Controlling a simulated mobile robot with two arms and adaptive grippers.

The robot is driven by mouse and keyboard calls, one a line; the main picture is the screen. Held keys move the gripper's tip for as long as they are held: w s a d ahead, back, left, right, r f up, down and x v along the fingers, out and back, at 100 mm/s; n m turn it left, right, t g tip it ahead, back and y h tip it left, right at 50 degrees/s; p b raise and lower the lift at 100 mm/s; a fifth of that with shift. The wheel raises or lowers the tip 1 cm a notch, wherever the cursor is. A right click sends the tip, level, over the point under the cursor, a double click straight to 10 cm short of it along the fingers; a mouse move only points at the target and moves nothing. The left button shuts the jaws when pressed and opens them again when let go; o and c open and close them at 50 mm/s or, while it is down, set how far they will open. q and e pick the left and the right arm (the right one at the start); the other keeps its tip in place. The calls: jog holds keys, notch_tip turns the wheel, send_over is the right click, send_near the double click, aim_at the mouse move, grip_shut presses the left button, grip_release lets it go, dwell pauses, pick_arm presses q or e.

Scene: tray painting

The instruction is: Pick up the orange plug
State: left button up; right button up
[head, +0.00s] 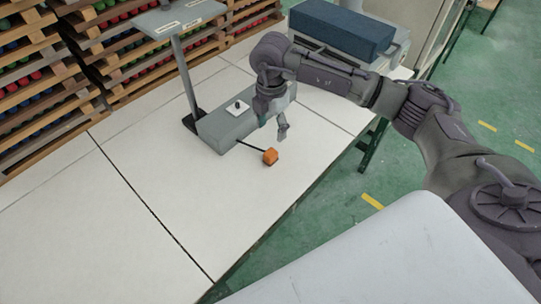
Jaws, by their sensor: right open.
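My right gripper (273,130) hangs from the right arm above and just beyond the plug in the picture. It points down, is open and appears empty. It looks apart from the plug. My left gripper does not show.
The grey box and a pole with a labelled panel (172,20) stand behind the plug. A dark blue case (341,28) lies on a grey unit at the back. Wooden racks (40,80) line the back left. The table's front left is clear.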

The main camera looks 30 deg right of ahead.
aim_at(271, 152)
notch_tip(271, 152, down, 6)
jog(key=shift+f, duration=0.1)
notch_tip(271, 152, down, 4)
jog(key=shift+a+f+p, duration=0.1)
jog(key=shift+f+p, duration=0.05)
jog(key=shift+p, duration=0.75)
jog(key=shift+f, duration=0.45)
grip_shut()
jog(key=shift+r, duration=0.15)
